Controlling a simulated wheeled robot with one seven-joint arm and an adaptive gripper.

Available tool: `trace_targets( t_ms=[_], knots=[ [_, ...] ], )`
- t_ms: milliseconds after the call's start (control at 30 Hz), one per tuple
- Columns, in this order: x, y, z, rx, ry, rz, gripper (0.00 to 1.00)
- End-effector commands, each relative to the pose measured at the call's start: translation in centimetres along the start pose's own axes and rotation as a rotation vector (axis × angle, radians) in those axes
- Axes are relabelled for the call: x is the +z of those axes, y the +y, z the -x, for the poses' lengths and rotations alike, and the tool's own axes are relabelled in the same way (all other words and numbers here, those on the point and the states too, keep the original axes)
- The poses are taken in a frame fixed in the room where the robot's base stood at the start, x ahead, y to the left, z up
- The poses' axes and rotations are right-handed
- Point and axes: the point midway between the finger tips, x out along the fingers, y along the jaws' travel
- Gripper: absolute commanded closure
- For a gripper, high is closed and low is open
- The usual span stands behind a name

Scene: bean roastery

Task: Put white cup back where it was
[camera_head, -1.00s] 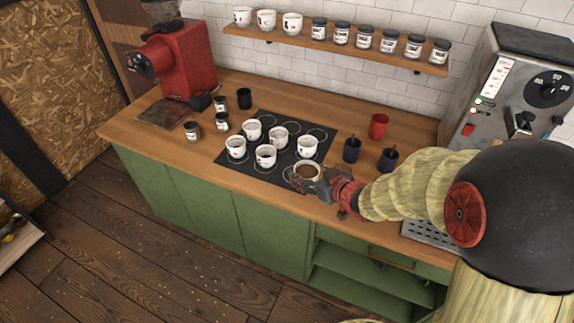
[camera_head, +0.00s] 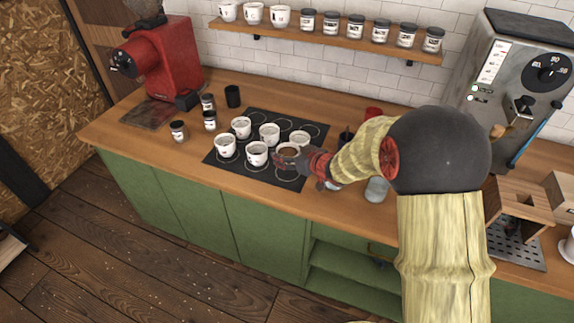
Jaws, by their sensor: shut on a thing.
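A white cup with a brown top (camera_head: 288,150) is held by my gripper (camera_head: 300,157), which is shut on it. The cup is above the front right of a black mat (camera_head: 235,169) with pale rings. It partly overlaps another white cup (camera_head: 300,137) behind it in the picture; whether they touch I cannot tell. More white cups stand on the mat: one back left (camera_head: 241,126), one in the middle (camera_head: 269,132), one front left (camera_head: 225,147) and one front middle (camera_head: 257,153). Empty rings show along the mat's front right and back edges. My fingers hide the held cup's right side.
A wooden shelf (camera_head: 300,36) on the wall holds white cups and labelled jars. A red grinder (camera_head: 170,60) and dark jars (camera_head: 178,131) stand left. A grey espresso machine (camera_head: 500,75) stands right.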

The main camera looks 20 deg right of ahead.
Motion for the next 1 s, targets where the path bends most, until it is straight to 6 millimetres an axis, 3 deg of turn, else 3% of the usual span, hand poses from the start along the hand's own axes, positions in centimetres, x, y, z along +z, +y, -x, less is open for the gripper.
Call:
trace_targets(
  t_ms=[233, 433, 867, 900, 1000],
  knots=[
    [0.6, 0.3, -1.5, -0.001, 0.002, 0.001, 0.86],
    [3.0, 0.3, -3.0, 0.000, 0.001, 0.000, 0.86],
    [3.5, 0.3, -3.2, 0.000, 0.002, 0.002, 0.86],
    [3.5, 0.3, -3.2, 0.000, 0.000, 0.001, 0.41],
    [3.5, 0.3, -3.2, 0.000, 0.000, 0.001, 0.35]
  ],
)
